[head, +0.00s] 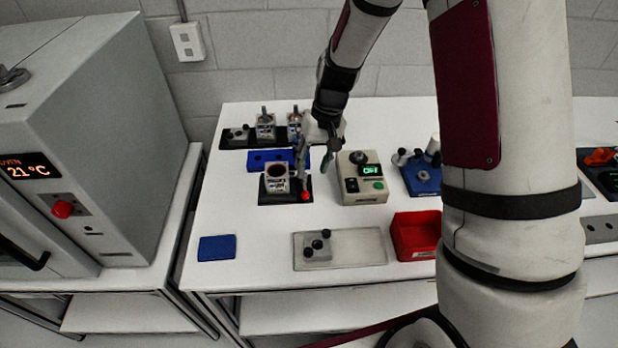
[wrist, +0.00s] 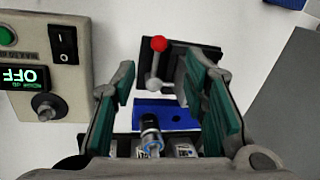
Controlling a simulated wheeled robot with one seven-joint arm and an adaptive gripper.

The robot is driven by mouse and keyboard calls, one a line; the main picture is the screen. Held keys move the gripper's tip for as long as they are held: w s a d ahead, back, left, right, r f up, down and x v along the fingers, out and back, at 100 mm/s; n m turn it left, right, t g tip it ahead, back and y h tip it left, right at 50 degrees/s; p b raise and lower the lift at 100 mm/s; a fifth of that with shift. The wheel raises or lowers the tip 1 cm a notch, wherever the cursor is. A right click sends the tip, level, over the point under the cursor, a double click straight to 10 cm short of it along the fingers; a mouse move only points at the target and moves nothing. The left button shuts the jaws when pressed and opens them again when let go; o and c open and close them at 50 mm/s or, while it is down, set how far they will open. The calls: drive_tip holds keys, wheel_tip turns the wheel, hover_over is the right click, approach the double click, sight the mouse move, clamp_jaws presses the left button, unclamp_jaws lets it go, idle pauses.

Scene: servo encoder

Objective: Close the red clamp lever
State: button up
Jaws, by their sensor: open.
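The red clamp lever's ball knob (head: 306,196) is at the front right corner of a dark base plate (head: 270,199) in the head view. A metal housing with a round top (head: 277,178) stands on this plate. In the wrist view the red knob (wrist: 159,43) tops a grey metal lever, in front of a black plate. My gripper (head: 315,160) is just behind and above the knob in the head view. In the wrist view my gripper (wrist: 162,84) is open and empty; the lever shows between and beyond its fingers, apart from them. The right finger hides part of the fixture.
A beige power box (head: 361,178) reading OFF stands close to the right of the fixture. A blue block (head: 262,160) lies behind it. A red bin (head: 416,235), grey tray (head: 340,250) and blue pad (head: 217,248) are nearer the front. The table between them is clear.

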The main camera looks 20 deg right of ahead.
drive_tip(key=shift+d+r, duration=0.25)
drive_tip(key=shift+r, duration=1)
drive_tip(key=s+d+r+t+h, duration=0.1)
drive_tip(key=s+r, duration=0.4)
drive_tip(key=r, duration=0.4)
drive_tip(key=s+r+t, duration=0.2)
drive_tip(key=s+r, duration=0.3)
drive_tip(key=r, duration=0.4)
drive_tip(key=s+d+r+t, duration=0.1)
drive_tip(key=s+r, duration=0.2)
drive_tip(key=s, duration=0.4)
drive_tip(key=s+d+r+t+h, duration=0.1)
drive_tip(key=s+r, duration=0.2)
drive_tip(key=s, duration=0.4)
drive_tip(key=shift+s+t, duration=0.3)
drive_tip(key=shift+s, duration=0.05)
drive_tip(key=shift+a, duration=0.1)
